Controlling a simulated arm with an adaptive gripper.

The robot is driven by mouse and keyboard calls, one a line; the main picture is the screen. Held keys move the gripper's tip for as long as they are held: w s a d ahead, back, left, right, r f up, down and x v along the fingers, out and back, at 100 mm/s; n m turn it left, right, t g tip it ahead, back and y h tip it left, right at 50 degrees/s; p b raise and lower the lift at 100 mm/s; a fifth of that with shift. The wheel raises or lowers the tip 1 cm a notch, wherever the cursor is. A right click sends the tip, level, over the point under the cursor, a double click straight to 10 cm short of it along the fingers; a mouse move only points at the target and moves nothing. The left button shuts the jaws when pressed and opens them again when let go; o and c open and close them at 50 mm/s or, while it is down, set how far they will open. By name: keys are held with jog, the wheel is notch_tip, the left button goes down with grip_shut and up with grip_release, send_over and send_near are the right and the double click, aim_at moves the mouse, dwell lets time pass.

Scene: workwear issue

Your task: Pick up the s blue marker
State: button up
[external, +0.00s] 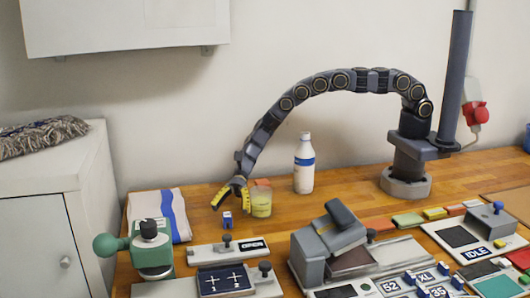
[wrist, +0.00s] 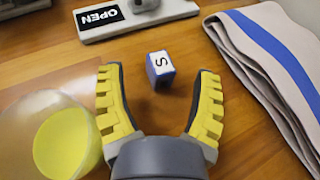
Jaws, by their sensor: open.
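The S blue marker (wrist: 160,68) is a small blue block with a white face bearing a black "S". In the wrist view it stands on the wooden table just beyond and between the fingertips of my gripper (wrist: 160,75). My gripper has yellow padded fingers, spread open and empty, with a gap on each side of the marker. In the external view the marker (external: 227,220) stands on the table just below my gripper (external: 230,198). Its letter is too small to read there.
A cup with yellow contents (wrist: 66,140) stands close to my left finger in the wrist view. A folded grey cloth with a blue stripe (wrist: 275,55) lies at the right. An OPEN sign plate (wrist: 125,18) lies beyond the marker. A white bottle (external: 304,165) stands behind.

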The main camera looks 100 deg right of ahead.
aim_at(229, 213)
jog(key=x, duration=0.4)
jog(key=shift+w+a, duration=0.2)
jog(key=shift+a, duration=0.15)
jog(key=shift+c, duration=0.3)
grip_shut()
